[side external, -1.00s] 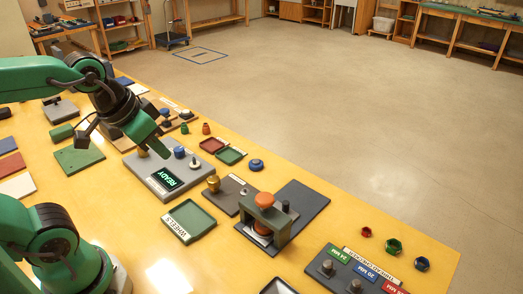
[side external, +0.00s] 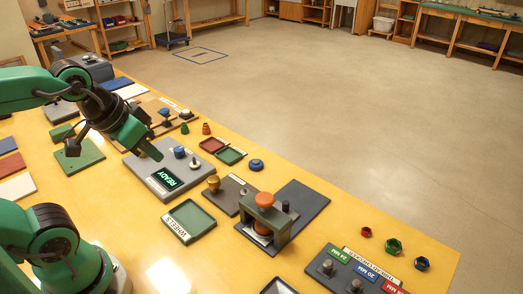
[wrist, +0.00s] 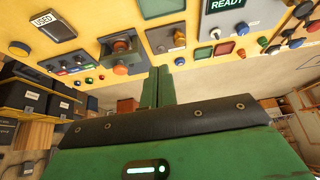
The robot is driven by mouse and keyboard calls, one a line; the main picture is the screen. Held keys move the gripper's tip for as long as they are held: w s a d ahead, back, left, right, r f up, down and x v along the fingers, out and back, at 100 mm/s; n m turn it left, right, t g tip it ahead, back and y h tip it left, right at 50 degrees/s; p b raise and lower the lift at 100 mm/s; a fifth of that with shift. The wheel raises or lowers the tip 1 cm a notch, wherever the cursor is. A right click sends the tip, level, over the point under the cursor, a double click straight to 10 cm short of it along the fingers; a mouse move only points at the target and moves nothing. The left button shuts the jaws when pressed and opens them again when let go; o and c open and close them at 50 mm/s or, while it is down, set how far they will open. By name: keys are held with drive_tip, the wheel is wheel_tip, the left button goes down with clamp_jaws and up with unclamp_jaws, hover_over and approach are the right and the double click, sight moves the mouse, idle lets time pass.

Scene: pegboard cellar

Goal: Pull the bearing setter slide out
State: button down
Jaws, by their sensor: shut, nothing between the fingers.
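The bearing setter appears to be the grey frame (side external: 266,222) with an orange knob (side external: 264,200) on top, standing on a dark base plate. I cannot tell how far its slide is out. It also shows in the wrist view as the frame with the orange knob (wrist: 120,48), left of my fingers. My gripper (side external: 154,153) is shut and empty, left of and behind the setter in the side view, above the grey panel with the READY display (side external: 168,180). Its green fingers (wrist: 157,84) lie together in the wrist view. Nothing touches the setter.
A brass knob (side external: 213,183) stands just left of the setter. The green WHEELS tray (side external: 188,221) lies in front of the READY panel. A block with round posts (side external: 340,274) and coloured labels is at the lower right. A dark flat plate (side external: 302,205) lies right of the setter.

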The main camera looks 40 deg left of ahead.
idle(0.3)
drive_tip(key=c, duration=1.3)
unclamp_jaws()
drive_tip(key=shift+w, duration=0.15)
drive_tip(key=shift+c, duration=0.2)
drive_tip(key=shift+w+d+r, duration=0.2)
drive_tip(key=shift+w, duration=0.35)
drive_tip(key=m+g, duration=0.5)
drive_tip(key=g, duration=0.1)
hover_over(286, 202)
wheel_tip(286, 202, down, 15)
drive_tip(key=shift+s+a+r, duration=0.15)
drive_tip(key=shift+w+d+f, duration=0.2)
drive_tip(key=shift+f, duration=0.2)
drive_tip(key=shift+f, duration=0.1)
